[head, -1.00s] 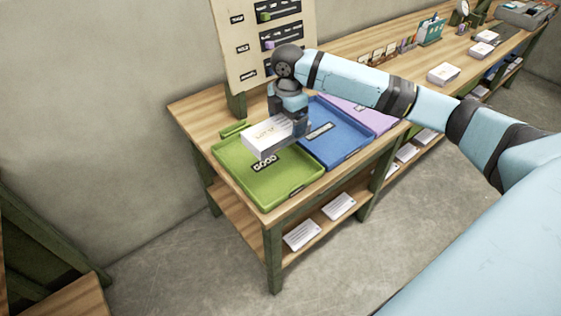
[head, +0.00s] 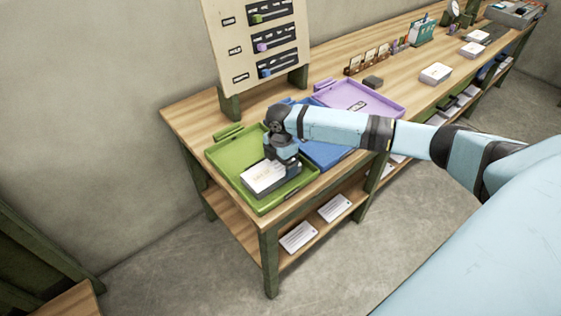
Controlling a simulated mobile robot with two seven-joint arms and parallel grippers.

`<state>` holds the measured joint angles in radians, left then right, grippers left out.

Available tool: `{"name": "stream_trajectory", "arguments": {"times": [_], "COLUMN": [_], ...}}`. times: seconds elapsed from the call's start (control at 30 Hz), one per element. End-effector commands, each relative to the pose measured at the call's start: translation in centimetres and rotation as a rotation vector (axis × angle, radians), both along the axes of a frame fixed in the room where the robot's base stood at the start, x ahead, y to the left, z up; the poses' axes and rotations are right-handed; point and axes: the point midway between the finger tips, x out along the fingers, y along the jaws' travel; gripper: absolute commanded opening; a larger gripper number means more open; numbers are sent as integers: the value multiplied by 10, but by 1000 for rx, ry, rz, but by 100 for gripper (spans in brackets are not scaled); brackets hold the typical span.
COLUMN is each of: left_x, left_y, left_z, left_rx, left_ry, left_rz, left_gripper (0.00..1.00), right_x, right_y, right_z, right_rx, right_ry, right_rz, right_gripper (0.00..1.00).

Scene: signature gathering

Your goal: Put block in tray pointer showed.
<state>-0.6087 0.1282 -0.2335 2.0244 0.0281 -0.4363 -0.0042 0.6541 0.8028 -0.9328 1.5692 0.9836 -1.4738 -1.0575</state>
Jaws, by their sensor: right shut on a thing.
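The block (head: 262,178), a white stack of paper with faint print on top, is in the green tray (head: 229,155) on the wooden bench. My right gripper (head: 284,173) is shut on the block's right side; the fingertips are partly hidden. The block lies low within the tray walls; I cannot tell whether it touches the floor. The blue tray (head: 327,152) is to the right, partly hidden by my arm, and the purple tray (head: 352,97) is behind it. The pointer board (head: 240,72) stands at the back with green, purple and blue sliders on dark strips. My left gripper is out of view.
More white stacks (head: 436,73) lie along the bench to the right. A small dark block (head: 373,82) lies beside the purple tray. Papers (head: 298,237) lie on the lower shelf. The floor in front is clear.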

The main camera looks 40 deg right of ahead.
Motion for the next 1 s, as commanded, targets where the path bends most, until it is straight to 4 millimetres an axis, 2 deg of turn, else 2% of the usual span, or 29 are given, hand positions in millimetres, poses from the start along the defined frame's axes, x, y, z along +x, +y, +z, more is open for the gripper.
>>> {"name": "stream_trajectory", "arguments": {"times": [0.23,0.27,0.3,0.57,0.67,1.0], "left_x": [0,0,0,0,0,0], "left_y": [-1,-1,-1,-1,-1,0], "left_z": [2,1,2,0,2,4], "left_rx": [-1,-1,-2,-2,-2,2], "left_ry": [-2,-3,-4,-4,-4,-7], "left_rz": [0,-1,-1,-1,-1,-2], "left_gripper": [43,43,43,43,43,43], "right_x": [0,0,0,0,1,1], "right_y": [0,0,0,0,-1,-1], "right_z": [-1,-1,-1,1,12,82], "right_rx": [0,0,0,0,0,0], "right_ry": [-1,-1,0,-1,-2,-4], "right_rz": [0,0,0,0,0,0], "right_gripper": [57,97,100,100,100,100]}}
